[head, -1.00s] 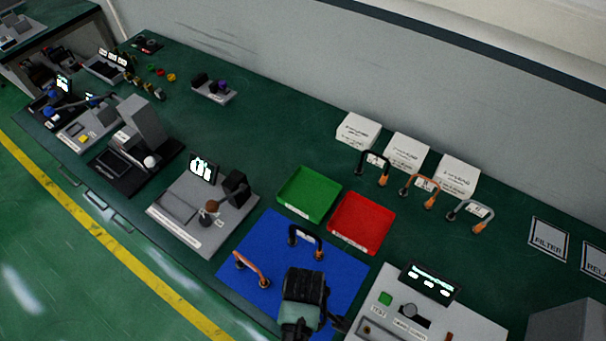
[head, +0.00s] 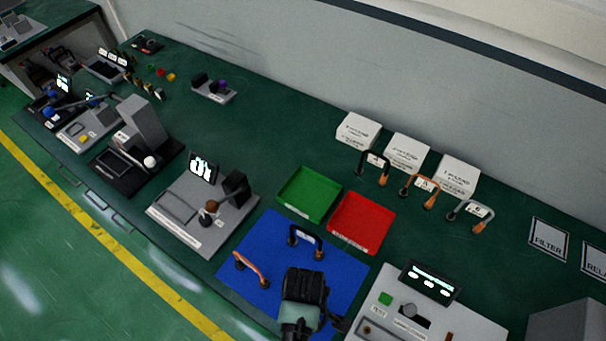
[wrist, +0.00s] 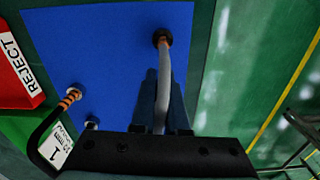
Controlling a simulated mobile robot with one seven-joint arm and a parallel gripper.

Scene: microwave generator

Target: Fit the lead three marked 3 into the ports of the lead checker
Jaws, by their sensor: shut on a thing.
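My gripper (wrist: 163,108) is shut on a pale grey lead (wrist: 163,85) above the blue mat. One dark round end of this lead shows in the wrist view, at or near the mat; the other end and any number tag are hidden. In the head view my gripper (head: 305,290) is over the near part of the mat and hides the lead. A grey bench unit (head: 430,312) with a lit screen and green button, apparently the lead checker, stands to its right. Its ports cannot be made out clearly.
On the blue mat (head: 262,235) stand a black lead (head: 305,236), tagged 1 in the wrist view, and an orange lead (head: 251,268). Green (head: 309,193) and red (head: 361,222) trays lie behind. Three more leads stand before white boxes (head: 406,151).

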